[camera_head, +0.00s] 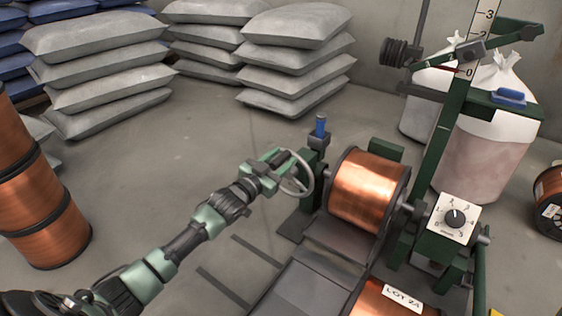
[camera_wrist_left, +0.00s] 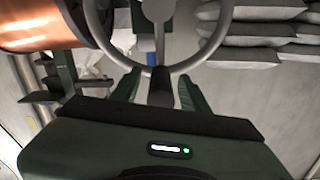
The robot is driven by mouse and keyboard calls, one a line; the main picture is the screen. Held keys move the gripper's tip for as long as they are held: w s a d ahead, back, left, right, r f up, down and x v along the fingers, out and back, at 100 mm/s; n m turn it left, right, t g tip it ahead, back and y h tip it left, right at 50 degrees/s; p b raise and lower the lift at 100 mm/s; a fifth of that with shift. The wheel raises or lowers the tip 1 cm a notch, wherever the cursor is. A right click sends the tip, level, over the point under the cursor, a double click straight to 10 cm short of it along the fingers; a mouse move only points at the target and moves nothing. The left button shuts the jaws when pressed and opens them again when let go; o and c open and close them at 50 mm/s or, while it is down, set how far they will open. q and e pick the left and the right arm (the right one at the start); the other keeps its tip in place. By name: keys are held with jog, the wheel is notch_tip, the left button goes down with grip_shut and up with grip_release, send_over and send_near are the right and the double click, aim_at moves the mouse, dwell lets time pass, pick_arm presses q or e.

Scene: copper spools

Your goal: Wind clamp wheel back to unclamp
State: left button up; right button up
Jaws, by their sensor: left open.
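The clamp wheel (camera_head: 308,173) is a grey spoked ring on the left side of the green winding stand, left of the mounted copper spool (camera_head: 367,188). In the left wrist view the wheel's rim (camera_wrist_left: 222,30) curves across the top. My left gripper (camera_head: 281,166) is at the wheel's near left side. In the wrist view its two green fingers (camera_wrist_left: 158,92) are spread apart, with a dark upright piece, perhaps the wheel's handle, showing between them. I cannot tell whether the fingers touch the wheel. My right gripper is in neither view.
A blue-handled lever (camera_head: 321,127) stands just behind the wheel. A dial box (camera_head: 456,216) is right of the spool. Another copper spool (camera_head: 385,300) labelled LOT 24 lies in front. Stacked copper spools (camera_head: 45,215) stand left. Grey sacks (camera_head: 95,70) line the back; floor between is clear.

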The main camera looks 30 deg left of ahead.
pick_arm(q)
grip_shut()
dwell(1.4)
